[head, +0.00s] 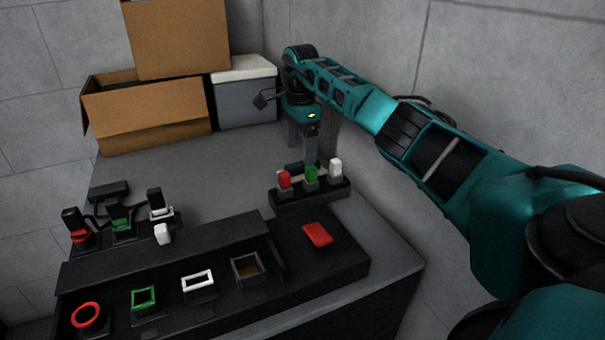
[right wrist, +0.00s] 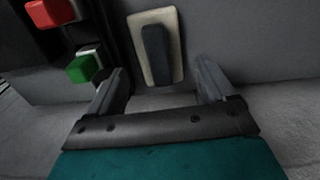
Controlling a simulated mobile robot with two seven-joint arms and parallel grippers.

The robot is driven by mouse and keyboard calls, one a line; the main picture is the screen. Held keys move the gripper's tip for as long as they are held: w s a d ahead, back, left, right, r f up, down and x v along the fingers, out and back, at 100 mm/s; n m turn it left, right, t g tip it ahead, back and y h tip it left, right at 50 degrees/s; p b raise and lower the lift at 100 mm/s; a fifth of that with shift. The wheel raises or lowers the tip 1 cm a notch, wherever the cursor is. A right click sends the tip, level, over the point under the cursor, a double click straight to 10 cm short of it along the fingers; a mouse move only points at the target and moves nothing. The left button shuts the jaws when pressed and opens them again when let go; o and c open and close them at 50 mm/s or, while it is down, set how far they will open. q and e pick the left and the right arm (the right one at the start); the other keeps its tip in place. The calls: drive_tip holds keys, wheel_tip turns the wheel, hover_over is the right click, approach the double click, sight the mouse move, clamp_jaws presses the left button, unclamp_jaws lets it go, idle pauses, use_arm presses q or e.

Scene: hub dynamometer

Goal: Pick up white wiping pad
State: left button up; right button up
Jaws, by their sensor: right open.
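The white wiping pad (right wrist: 138,32) shows in the right wrist view as a cream rectangular plate with a dark raised handle. It lies on the grey surface just beyond and between the fingers of my right gripper (right wrist: 161,72). The gripper is open, and nothing is seen held in it. In the head view the right gripper (head: 302,152) points down behind the small block rack. There the pad is mostly hidden by the rack and the fingers. My left gripper is not in view.
The dark rack (head: 312,194) with red, green and white blocks stands close beside my right gripper. A grey wall is close on the right. Cardboard boxes (head: 150,120) and a grey bin (head: 246,100) stand at the back. A red block (head: 317,234) lies on the front panel.

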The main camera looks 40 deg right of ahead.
sight(302, 163)
wheel_tip(302, 163, down, 6)
drive_tip(key=shift+s+d+r, duration=0.15)
idle(0.3)
drive_tip(key=c, duration=0.8)
drive_tip(key=shift+r, duration=0.15)
wheel_tip(302, 163, up, 20)
drive_tip(key=shift+f+p, duration=0.1)
drive_tip(key=shift+p, duration=0.85)
